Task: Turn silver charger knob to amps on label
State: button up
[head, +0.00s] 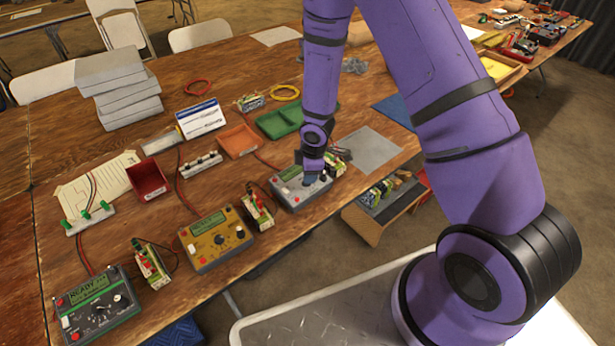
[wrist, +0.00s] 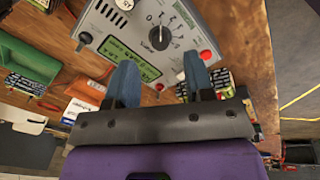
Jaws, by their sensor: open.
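The silver charger (head: 291,199) sits near the table's front edge in the head view, under my gripper (head: 312,179). In the wrist view the silver charger (wrist: 186,17) shows its face upside down, with a green display (wrist: 130,58). Its dark round knob (wrist: 158,38) has a scale of marks around it, too small to read surely. My gripper (wrist: 160,82) is open and empty, its two blue fingers apart, with the knob beyond the gap between them. A battery pack (wrist: 220,82) with a printed label stands beside the charger. Its print is not legible.
A gold charger (head: 203,249) and a dark green charger (head: 90,310) stand to the left, with battery packs (head: 258,206) between chargers. An orange tray (head: 238,142) and green tray (head: 280,120) lie behind. A wooden bin (head: 365,224) is at the right, below the table edge.

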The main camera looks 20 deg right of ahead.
notch_tip(320, 180, up, 6)
jog(key=s, duration=0.1)
jog(key=shift+d+r, duration=0.15)
jog(key=shift+d, duration=0.05)
dwell(0.4)
notch_tip(320, 180, up, 15)
jog(key=m+t+h, duration=0.1)
jog(key=m+h, duration=0.1)
jog(key=m, duration=0.2)
send_over(311, 189)
jog(key=d, duration=0.4)
jog(key=s+d+r+m+t, duration=0.15)
jog(key=s+r+m, duration=0.35)
jog(key=r, duration=0.5)
jog(key=s+r+m, duration=0.3)
jog(key=s+r, duration=0.4)
jog(key=s, duration=0.4)
jog(key=s+r+m+y, duration=0.1)
jog(key=s+r+m, duration=0.2)
jog(key=s+r, duration=0.4)
jog(key=s+t, duration=0.1)
jog(key=s, duration=0.3)
jog(key=shift+s+d+r+m, duration=0.25)
jog(key=shift+d+r+m, duration=0.05)
jog(key=shift+d, duration=0.05)
